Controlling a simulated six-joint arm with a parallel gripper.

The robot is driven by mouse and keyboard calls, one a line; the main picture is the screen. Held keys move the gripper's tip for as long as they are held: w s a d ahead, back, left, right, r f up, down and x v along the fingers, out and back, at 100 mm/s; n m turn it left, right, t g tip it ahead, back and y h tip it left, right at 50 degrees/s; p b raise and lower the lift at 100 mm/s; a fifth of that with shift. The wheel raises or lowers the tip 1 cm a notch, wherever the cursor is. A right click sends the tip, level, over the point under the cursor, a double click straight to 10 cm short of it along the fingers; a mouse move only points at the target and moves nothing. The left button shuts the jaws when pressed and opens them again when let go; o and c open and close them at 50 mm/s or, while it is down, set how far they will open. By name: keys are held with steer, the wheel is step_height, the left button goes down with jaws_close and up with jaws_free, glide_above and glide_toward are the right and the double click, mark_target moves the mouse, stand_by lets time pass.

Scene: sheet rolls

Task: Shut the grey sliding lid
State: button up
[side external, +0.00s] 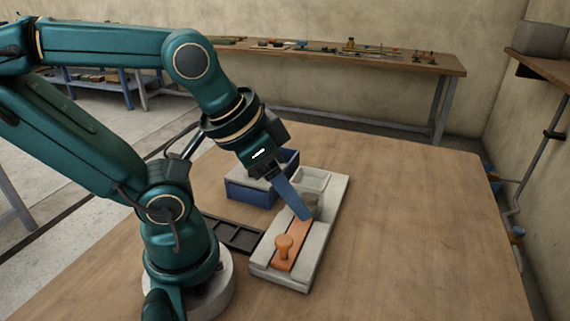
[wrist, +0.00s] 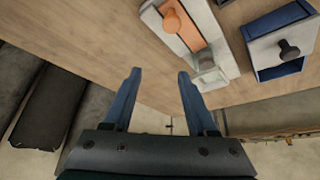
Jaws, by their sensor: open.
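A pale grey block (side external: 277,274) lies on the table with an orange lid (side external: 299,238) and its knob at the near end. The grey lid (side external: 313,203) sits farther along the block, partly hidden behind my fingers. An open recess (side external: 312,179) shows at the far end. In the wrist view the grey lid (wrist: 211,77) carries a grey knob, right of my right finger, and the orange lid (wrist: 187,29) is above it. My gripper (side external: 304,215) is open and empty over the block. In the wrist view, nothing is between its fingertips (wrist: 159,74).
A blue box (side external: 250,190) stands left of the block; in the wrist view its grey-fronted drawer (wrist: 265,51) has a dark knob. A dark compartment tray (side external: 233,236) lies between the block and my base. The table (side external: 420,230) is clear to the right.

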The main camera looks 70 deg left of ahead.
steer(key=a+f+n+g+y, duration=0.1)
steer(key=a+n+g, duration=0.1)
steer(key=a+n, duration=0.4)
steer(key=a+f+n+g+y, duration=0.1)
steer(key=a+n+y, duration=0.1)
steer(key=a+n, duration=0.4)
steer(key=w+a+f+n+g+y, duration=0.1)
steer(key=a+n+g, duration=0.1)
steer(key=a+n, duration=0.4)
steer(key=shift+a+g, duration=0.3)
steer(key=shift+a, duration=1)
steer(key=shift+x, duration=2.2)
jaws_close()
steer(key=shift+r+y, duration=0.1)
steer(key=shift+y, duration=0.2)
